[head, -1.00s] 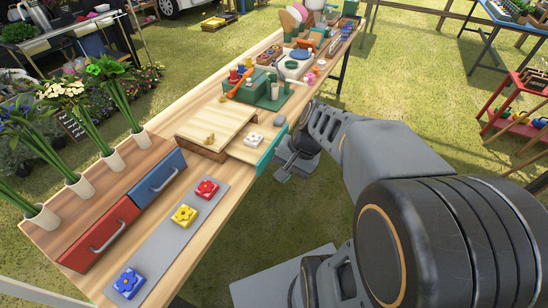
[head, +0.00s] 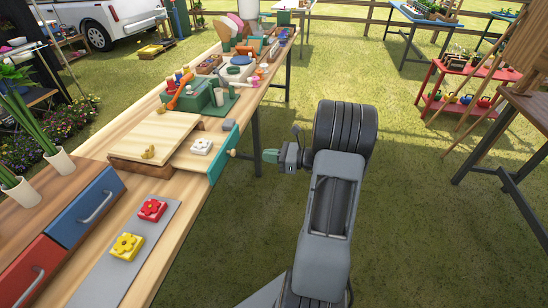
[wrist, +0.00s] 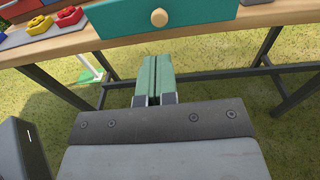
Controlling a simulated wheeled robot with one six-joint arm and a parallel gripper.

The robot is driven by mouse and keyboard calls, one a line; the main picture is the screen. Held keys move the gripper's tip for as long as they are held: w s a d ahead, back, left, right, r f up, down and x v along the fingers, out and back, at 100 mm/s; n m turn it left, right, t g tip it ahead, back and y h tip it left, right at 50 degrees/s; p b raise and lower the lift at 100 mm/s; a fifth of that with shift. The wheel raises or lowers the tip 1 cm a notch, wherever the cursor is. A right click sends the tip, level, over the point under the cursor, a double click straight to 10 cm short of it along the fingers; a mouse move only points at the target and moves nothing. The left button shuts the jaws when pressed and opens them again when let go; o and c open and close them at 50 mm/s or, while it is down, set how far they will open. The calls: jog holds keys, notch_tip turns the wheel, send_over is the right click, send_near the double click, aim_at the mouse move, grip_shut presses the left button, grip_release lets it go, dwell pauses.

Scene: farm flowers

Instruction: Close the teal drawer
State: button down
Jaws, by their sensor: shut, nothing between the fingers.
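The teal drawer (head: 222,153) stands pulled out from under the wooden box on the table, with its teal front toward me and a small round knob (head: 233,153) on it. A white flower block (head: 201,147) lies in the open drawer. My gripper (head: 270,156) is shut and empty, to the right of the knob and apart from it. In the wrist view my gripper (wrist: 153,70) points at the teal drawer front (wrist: 165,25), just below the round knob (wrist: 159,18).
The red drawer (head: 30,273) and blue drawer (head: 88,209) are shut. Grass lies open to the right of the table.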

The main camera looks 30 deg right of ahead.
jog(key=x, duration=0.9)
jog(key=shift+a, duration=0.15)
jog(key=shift+w, duration=0.1)
